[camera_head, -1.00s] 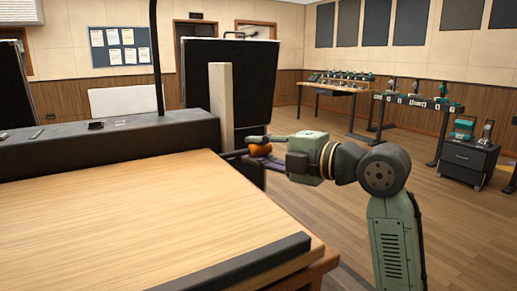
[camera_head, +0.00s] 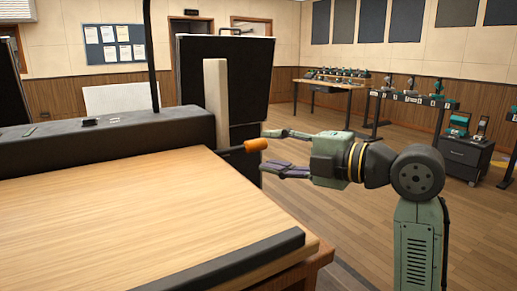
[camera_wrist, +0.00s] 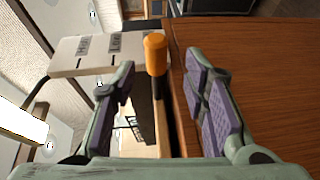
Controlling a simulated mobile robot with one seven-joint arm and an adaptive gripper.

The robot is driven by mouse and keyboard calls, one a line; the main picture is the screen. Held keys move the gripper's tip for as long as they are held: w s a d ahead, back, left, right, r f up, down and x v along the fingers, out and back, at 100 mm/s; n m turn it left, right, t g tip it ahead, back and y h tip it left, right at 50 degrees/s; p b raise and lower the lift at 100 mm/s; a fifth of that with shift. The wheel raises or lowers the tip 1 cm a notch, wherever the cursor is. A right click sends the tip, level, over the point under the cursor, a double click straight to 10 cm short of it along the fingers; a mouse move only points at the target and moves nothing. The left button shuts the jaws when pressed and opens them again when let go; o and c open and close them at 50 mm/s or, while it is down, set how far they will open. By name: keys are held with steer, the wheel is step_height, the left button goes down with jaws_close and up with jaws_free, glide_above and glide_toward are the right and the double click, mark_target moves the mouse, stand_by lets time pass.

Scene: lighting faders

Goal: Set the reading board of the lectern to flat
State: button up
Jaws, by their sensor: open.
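The lectern's reading board (camera_head: 150,215) is a broad light-wood panel filling the lower left of the head view, with a black ledge (camera_head: 235,262) along its near edge. It looks level or nearly so; I cannot tell its exact tilt. A lever with an orange grip (camera_head: 256,145) sticks out at the board's far right corner, beside an upright pale bar (camera_head: 216,100). My gripper (camera_head: 270,150) is open and empty, just right of the orange grip and apart from it. In the wrist view the orange grip (camera_wrist: 155,55) shows ahead between the spread fingers.
A black box-like ledge (camera_head: 110,145) with a thin dark pole runs behind the board. A pale plate with dark labels (camera_wrist: 95,52) lies near the grip in the wrist view. The floor right of the lectern is clear; equipment tables (camera_head: 415,98) and a cabinet (camera_head: 465,158) stand farther back.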

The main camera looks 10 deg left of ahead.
steer(key=v, duration=0.6)
steer(key=shift+s+d, duration=0.2)
steer(key=shift+d, duration=0.2)
